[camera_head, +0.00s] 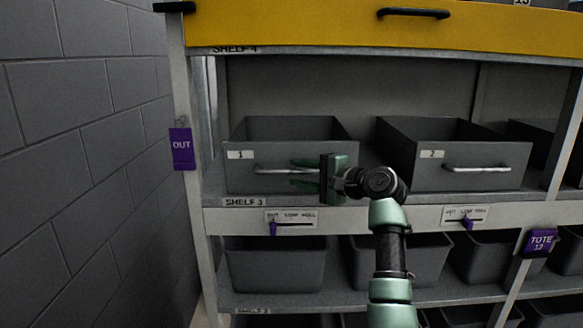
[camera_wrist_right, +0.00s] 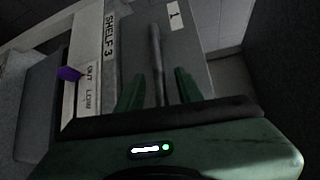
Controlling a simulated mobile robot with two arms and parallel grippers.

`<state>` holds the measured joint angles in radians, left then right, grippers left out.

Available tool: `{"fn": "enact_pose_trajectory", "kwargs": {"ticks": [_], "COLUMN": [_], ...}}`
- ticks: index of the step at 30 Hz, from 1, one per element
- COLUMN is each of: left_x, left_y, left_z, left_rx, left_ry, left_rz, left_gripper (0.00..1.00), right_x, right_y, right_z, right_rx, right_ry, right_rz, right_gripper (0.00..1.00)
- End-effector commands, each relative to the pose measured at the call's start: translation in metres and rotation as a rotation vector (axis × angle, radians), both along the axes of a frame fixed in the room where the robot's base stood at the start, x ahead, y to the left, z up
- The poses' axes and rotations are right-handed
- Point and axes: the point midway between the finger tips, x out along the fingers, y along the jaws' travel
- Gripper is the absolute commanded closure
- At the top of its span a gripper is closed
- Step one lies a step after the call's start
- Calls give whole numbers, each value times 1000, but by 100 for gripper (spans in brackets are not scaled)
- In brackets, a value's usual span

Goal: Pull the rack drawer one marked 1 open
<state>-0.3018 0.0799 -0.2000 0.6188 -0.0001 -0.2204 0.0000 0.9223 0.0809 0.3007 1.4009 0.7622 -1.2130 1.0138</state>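Drawer one (camera_head: 290,140) is a grey open-topped bin on shelf 3, with a white "1" label on its front and a horizontal bar handle (camera_head: 270,169). My right gripper (camera_head: 298,174) is at the right part of this handle, one green finger above it and one below. In the right wrist view, the handle (camera_wrist_right: 156,60) runs between the two spread fingers (camera_wrist_right: 158,90), with a gap on each side. The gripper is open around the bar. The "1" label (camera_wrist_right: 174,13) also shows there. My left gripper is not in view.
Drawer two (camera_head: 460,160) stands to the right on the same shelf. A yellow drawer (camera_head: 320,25) is above, and grey totes (camera_head: 275,265) are below. Purple slider tags (camera_head: 272,229) sit on the shelf edge. A grey block wall (camera_head: 90,150) is at the left.

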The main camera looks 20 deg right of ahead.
Motion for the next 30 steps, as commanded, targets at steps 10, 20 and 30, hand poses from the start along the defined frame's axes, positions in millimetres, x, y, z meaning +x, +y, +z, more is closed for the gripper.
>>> {"fn": "enact_pose_trajectory", "kwargs": {"ticks": [10,20,30], "left_x": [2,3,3], "left_y": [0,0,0], "left_z": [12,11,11], "left_rx": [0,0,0], "left_ry": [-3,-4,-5], "left_rz": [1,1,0], "left_gripper": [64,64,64], "right_x": [26,26,26], "right_y": [15,15,15], "right_z": [-5,-5,-6], "right_rx": [-2,-3,-3], "right_ry": [1,1,1], "right_rz": [0,0,0], "right_gripper": [64,97,100]}}
